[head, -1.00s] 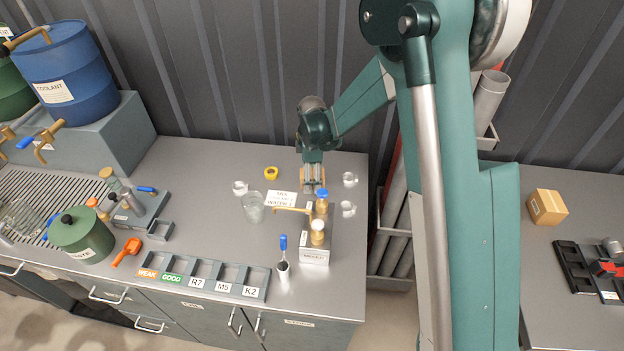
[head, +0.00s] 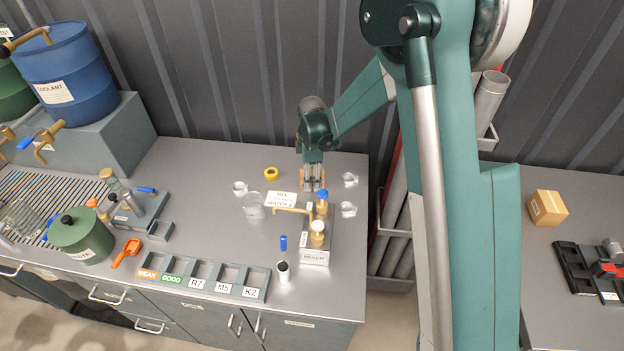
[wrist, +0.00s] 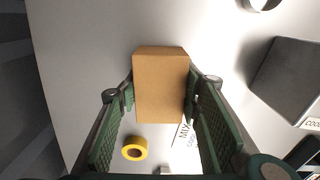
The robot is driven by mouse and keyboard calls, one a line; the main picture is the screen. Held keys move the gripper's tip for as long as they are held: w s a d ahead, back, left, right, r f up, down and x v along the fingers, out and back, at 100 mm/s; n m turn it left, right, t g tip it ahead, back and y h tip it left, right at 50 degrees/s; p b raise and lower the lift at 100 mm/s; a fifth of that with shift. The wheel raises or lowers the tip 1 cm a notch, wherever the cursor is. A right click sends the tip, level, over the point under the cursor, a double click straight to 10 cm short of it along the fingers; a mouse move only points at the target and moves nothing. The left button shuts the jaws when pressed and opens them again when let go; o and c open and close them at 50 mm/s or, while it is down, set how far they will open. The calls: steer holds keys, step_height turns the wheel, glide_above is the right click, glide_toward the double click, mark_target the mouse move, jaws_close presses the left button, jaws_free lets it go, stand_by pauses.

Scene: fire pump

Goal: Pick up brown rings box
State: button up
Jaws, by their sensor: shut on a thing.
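The brown box (wrist: 161,85) sits between the two fingers of my gripper (wrist: 161,100) in the wrist view. Both finger pads touch its sides, and the gripper is shut on it. No label shows on the face toward the wrist camera. In the head view my gripper (head: 313,180) points down over the back right part of the left bench, behind the mixer unit with the brass taps. Only small brown parts of the box show around the fingers there. I cannot tell whether its underside touches the bench.
A yellow ring (head: 271,173), a white MIX card (head: 282,199), a glass beaker (head: 253,207) and clear cups stand near the gripper. The mixer unit (head: 316,245) is close in front. Another cardboard box (head: 547,207) sits on the right bench. The back wall is close behind.

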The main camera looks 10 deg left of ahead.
steer(key=shift+r, duration=4.95)
